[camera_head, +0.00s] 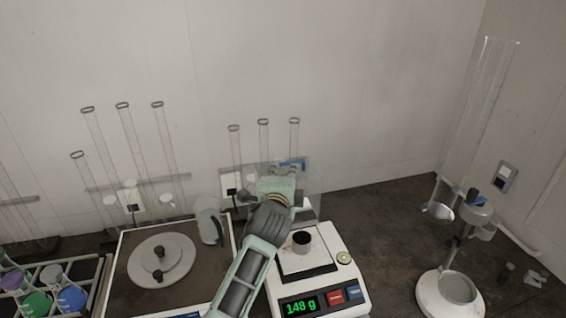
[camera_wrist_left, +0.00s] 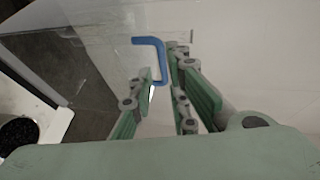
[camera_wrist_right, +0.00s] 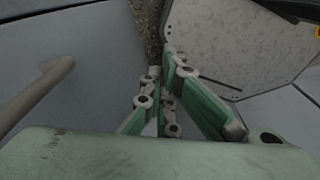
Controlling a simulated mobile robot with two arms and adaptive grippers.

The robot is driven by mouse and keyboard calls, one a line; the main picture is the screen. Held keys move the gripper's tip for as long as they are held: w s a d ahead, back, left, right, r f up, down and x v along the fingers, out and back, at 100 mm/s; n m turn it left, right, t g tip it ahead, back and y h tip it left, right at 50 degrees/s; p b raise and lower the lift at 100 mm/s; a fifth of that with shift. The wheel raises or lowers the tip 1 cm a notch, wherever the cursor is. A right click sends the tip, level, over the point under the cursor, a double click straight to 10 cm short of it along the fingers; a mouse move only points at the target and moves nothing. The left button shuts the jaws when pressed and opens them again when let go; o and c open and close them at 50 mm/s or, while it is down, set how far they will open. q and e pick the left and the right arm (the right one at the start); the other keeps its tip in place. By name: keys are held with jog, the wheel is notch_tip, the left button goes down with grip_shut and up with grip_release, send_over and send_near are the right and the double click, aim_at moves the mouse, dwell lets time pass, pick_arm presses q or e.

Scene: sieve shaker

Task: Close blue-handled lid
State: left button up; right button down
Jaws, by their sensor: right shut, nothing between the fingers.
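The blue handle (camera_head: 292,163) is on a clear lid (camera_head: 314,178) that stands raised at the back of the white balance (camera_head: 343,275). In the left wrist view the handle (camera_wrist_left: 150,40) is a blue bracket on the transparent panel (camera_wrist_left: 95,50). My left gripper (camera_head: 287,170) is at the handle, with its arm reaching over the left side of the balance. In the left wrist view its fingers (camera_wrist_left: 162,65) are apart, with part of the handle between the tips; I cannot tell whether they touch it. My right gripper (camera_wrist_right: 159,72) is shut and empty, outside the head view.
A small dark-filled cup (camera_head: 301,242) stands on the balance pan. To the left are a sieve shaker (camera_head: 120,285) with a round lid, a jug (camera_head: 208,220) and a rack of coloured bottles (camera_head: 100,285). Glass cylinders line the wall. A white stand (camera_head: 430,300) is at the right.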

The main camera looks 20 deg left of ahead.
aim_at(287, 164)
pick_arm(q)
jog(key=p+x, duration=0.1)
jog(key=x, duration=0.6)
jog(key=shift+w, duration=0.15)
jog(key=shift+c, duration=0.3)
grip_shut()
